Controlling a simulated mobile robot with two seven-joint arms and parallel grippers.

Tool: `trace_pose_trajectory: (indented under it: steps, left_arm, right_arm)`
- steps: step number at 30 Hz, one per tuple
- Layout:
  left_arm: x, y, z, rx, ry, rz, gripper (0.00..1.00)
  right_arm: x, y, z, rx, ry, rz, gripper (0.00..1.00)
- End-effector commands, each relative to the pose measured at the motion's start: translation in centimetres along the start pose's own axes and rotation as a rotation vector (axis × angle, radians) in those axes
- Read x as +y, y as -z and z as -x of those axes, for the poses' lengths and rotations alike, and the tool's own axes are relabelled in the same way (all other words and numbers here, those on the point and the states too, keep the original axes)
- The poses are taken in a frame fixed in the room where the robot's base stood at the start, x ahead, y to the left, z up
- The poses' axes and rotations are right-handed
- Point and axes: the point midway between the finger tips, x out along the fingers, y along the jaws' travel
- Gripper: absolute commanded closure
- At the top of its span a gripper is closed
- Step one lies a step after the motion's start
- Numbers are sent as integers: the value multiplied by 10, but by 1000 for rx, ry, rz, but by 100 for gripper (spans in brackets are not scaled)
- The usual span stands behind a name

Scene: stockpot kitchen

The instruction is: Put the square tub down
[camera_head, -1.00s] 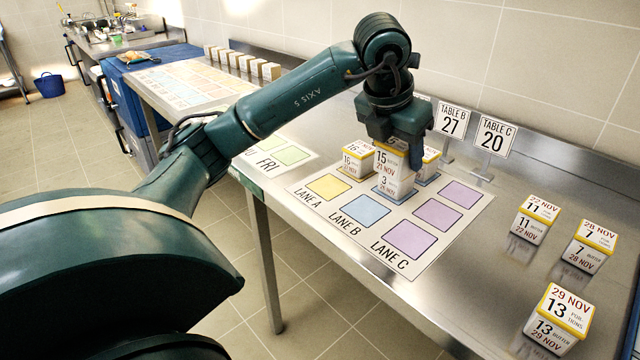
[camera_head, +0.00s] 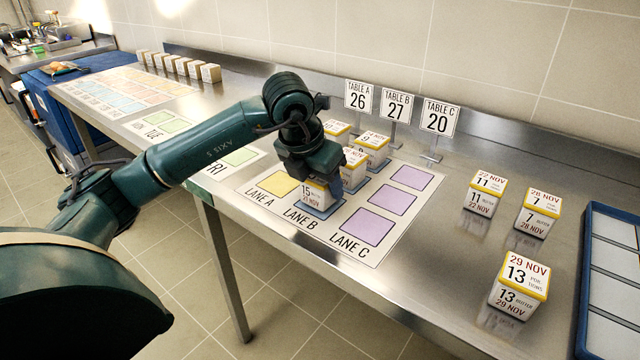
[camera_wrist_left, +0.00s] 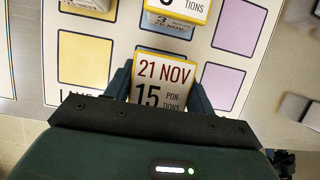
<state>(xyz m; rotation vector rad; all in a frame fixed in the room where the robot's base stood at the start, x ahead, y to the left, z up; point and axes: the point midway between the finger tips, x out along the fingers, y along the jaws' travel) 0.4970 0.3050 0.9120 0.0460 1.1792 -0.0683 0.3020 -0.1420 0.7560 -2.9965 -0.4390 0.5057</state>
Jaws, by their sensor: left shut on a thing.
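The square tub (camera_head: 314,192) is white with a yellow rim and reads 21 NOV, 15 portions. My left gripper (camera_head: 318,178) is shut on it from above, over the front blue square (camera_head: 332,208) of Lane B. In the left wrist view the tub's lid (camera_wrist_left: 160,82) sits between the two fingers. It looks upright. I cannot tell whether its base touches the mat (camera_head: 392,236). My right gripper is not in view.
Tubs stand behind it on the mat: one (camera_head: 353,158) directly behind, another (camera_head: 373,142) farther back, and one (camera_head: 337,128) back left. Lane C's purple squares (camera_head: 368,226) are empty. Three tubs (camera_head: 519,285) stand to the right, near a blue tray (camera_head: 583,290). Table signs (camera_head: 397,105) stand behind.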

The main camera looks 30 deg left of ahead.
Motion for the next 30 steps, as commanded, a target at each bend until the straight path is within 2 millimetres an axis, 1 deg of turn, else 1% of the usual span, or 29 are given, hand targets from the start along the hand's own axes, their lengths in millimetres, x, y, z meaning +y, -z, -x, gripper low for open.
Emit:
trace_pose_trajectory:
  steps: [1,8,11,12,18,20,26,30]
  left_arm:
    - [0,2,-4,-1,0,0,72]
    - [0,1,-4,-3,0,0,72]
    - [0,3,-7,-3,0,0,72]
    - [0,3,-8,-2,0,0,45]
    - [0,3,-6,-1,0,0,29]
    - [0,3,-6,-1,0,0,24]
    - [0,2,-6,-1,0,0,24]
    - [0,0,0,-3,0,0,24]
  right_arm:
    - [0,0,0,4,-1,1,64]
    - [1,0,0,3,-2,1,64]
    - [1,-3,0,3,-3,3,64]
    - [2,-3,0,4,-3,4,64]
    - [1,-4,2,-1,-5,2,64]
    - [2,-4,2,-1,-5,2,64]
    - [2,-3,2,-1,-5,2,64]
    - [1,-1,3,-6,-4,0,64]
